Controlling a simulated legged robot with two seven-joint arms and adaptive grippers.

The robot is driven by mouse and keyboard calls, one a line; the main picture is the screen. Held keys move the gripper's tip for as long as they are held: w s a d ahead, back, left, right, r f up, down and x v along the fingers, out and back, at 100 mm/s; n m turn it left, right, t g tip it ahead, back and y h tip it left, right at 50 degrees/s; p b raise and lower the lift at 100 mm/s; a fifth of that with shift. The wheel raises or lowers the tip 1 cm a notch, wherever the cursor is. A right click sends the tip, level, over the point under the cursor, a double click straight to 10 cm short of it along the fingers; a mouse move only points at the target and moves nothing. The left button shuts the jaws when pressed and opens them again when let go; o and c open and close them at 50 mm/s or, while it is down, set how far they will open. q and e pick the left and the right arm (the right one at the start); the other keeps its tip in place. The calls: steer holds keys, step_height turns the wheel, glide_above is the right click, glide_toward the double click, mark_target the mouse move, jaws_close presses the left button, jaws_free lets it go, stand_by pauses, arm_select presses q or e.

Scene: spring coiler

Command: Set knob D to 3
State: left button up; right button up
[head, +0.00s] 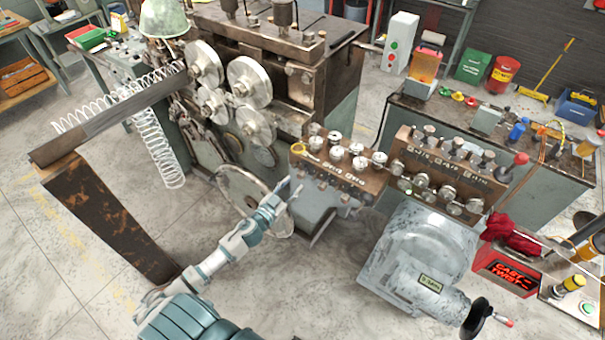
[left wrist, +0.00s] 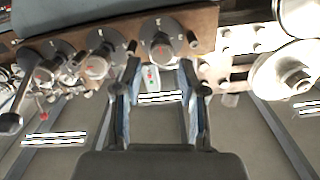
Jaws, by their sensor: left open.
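A brown knob panel (head: 325,177) stands in the middle of the head view, with several round metal knobs (head: 337,153) on it. I cannot read which one is knob D. My left gripper (head: 290,188) is at the left front of this panel, open and empty. In the left wrist view the panel's edge (left wrist: 205,22) runs across the top, with several knobs on dark dials. One knob (left wrist: 163,53) lies just beyond the gap between my open fingertips (left wrist: 160,72); I see no contact. Another knob (left wrist: 97,66) is left of the fingers. My right gripper is not in view.
The coiling machine with large metal rollers (head: 248,82) stands behind and left of my gripper. A second knob panel (head: 440,180) and a grey motor housing (head: 420,245) with a crank (head: 480,318) are on the right. A rusty post (head: 110,220) stands at left.

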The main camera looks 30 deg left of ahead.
mark_target(298, 177)
arm_select(q)
steer(key=w, duration=0.4)
steer(key=shift+w+a, duration=0.2)
steer(key=shift+w, duration=0.15)
steer(key=shift+w+d, duration=0.15)
steer(key=shift+w, duration=0.5)
steer(key=shift+w+d, duration=0.1)
steer(key=shift+d, duration=0.1)
steer(key=c, duration=0.5)
steer(key=shift+a, duration=0.1)
jaws_close()
